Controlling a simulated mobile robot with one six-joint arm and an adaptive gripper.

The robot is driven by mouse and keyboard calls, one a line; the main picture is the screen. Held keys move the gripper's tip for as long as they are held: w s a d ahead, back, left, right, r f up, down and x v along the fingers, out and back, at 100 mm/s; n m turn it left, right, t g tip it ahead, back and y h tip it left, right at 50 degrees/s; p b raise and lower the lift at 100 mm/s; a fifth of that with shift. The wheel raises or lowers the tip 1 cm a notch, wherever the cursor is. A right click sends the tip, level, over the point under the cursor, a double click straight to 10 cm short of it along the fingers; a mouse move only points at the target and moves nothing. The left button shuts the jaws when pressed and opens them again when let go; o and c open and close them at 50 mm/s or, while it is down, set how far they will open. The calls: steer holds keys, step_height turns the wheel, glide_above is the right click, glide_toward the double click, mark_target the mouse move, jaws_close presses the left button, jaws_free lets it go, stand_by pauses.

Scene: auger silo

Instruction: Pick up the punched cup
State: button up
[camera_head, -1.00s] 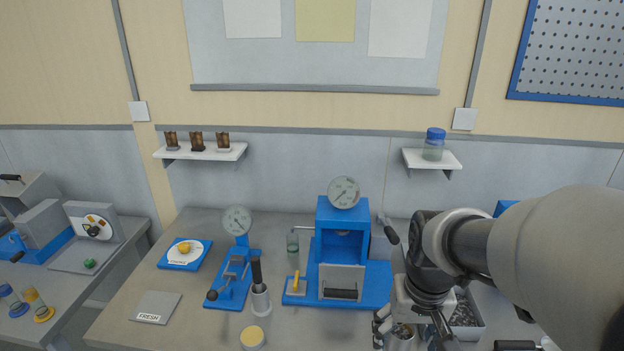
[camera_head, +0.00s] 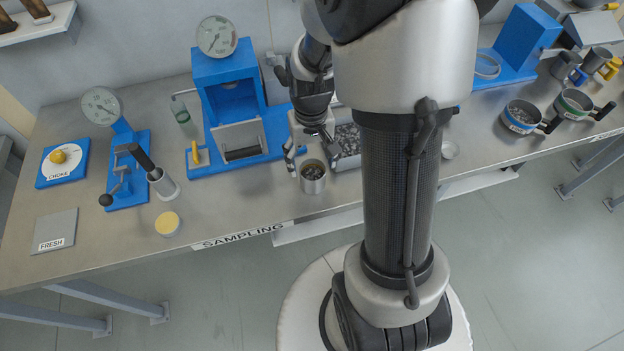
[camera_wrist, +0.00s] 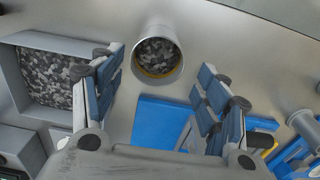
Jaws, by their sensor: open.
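A steel cup (camera_head: 313,179) filled with dark granules stands upright on the bench near its front edge; I see no punched holes on it. In the wrist view the cup (camera_wrist: 157,52) has a yellowish ring inside its mouth and lies ahead, between the lines of the two fingers. My gripper (camera_head: 312,156) is open, pointing down, just behind and above the cup in the head view. Its padded fingers (camera_wrist: 160,68) are spread wide in the wrist view, with clear gaps to the cup's sides. Whether a finger touches the cup cannot be told.
A grey tray (camera_wrist: 24,75) of granules lies beside the gripper, partly hidden by my arm in the head view. A blue press (camera_head: 228,90) stands to the left. Two banded pans (camera_head: 521,127) stand at the right. Bare bench lies left of the cup.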

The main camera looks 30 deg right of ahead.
mark_target(313, 173)
steer(key=f+b, duration=0.1)
steer(key=f, duration=0.2)
steer(key=f+b, duration=0.1)
steer(key=f, duration=0.2)
steer(key=shift+d+f+b, duration=0.2)
steer(key=shift+f+b, duration=0.05)
steer(key=shift+b, duration=0.05)
steer(key=shift+r, duration=0.1)
steer(key=shift+c, duration=0.5)
steer(key=c, duration=0.8)
